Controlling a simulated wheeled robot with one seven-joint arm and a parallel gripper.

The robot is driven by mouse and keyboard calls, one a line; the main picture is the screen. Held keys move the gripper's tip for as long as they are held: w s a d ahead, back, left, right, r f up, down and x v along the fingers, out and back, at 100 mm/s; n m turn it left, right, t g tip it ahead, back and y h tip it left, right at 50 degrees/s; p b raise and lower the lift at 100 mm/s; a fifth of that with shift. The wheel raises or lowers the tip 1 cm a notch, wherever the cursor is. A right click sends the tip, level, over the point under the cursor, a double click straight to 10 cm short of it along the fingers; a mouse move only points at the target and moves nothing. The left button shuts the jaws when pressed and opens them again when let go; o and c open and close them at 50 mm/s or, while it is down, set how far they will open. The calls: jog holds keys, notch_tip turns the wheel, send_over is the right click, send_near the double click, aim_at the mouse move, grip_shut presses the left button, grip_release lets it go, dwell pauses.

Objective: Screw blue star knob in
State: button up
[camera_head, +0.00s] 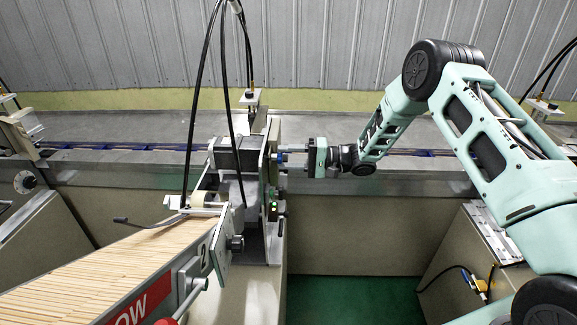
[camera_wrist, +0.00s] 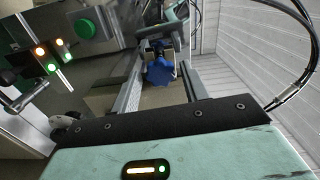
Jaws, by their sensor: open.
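The blue star knob (camera_wrist: 160,73) is on the machine, in the upper middle of the wrist view. In the head view only a small blue part of the knob (camera_head: 283,157) shows at the machine's right side. My gripper (camera_wrist: 162,68) is open, with one finger on each side of the knob in the wrist view. No contact with the knob is visible. In the head view my gripper (camera_head: 292,157) reaches in from the right, its fingers pointing at the machine. How deep the knob sits in its hole cannot be told.
A green button (camera_wrist: 85,28) and lit lamps (camera_wrist: 51,67) are left of the knob in the wrist view. Black cables (camera_head: 203,90) hang over the machine. A chute of wooden sticks (camera_head: 110,265) fills the lower left. Green floor (camera_head: 350,300) is open below.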

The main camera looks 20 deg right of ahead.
jog(key=n+b, duration=2.1)
jog(key=b, duration=0.1)
jog(key=shift+n, duration=0.3)
